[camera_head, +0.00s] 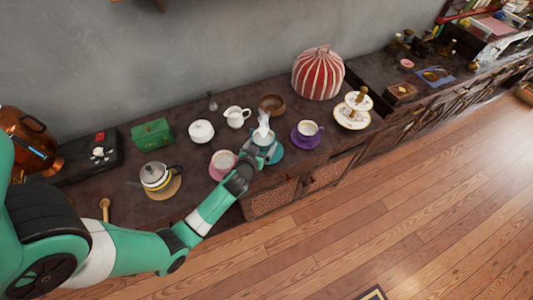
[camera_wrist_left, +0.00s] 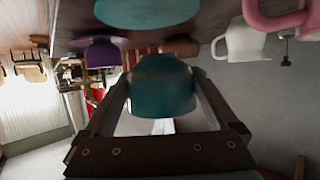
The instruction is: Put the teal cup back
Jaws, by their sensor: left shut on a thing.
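The teal cup (camera_wrist_left: 162,88) is between the two fingers of my left gripper (camera_wrist_left: 160,100) in the left wrist view, and the gripper is shut on it. In the head view the teal cup (camera_head: 263,137) shows at the end of my left arm, partly hidden by the gripper (camera_head: 262,149). A pale wisp rises above the cup. A teal saucer (camera_head: 277,156) lies on the counter just right of the gripper, partly covered by it. In the left wrist view the teal saucer (camera_wrist_left: 145,12) shows at the top edge, apart from the cup. My right gripper is in neither view.
A pink cup on a pink saucer (camera_head: 215,174) stands left of the gripper, and a purple cup on a purple saucer (camera_head: 304,138) right. Behind are a white creamer (camera_head: 236,117), a white lidded pot (camera_head: 201,131) and a brown bowl (camera_head: 271,104). A grey teapot (camera_head: 157,177) stands further left.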

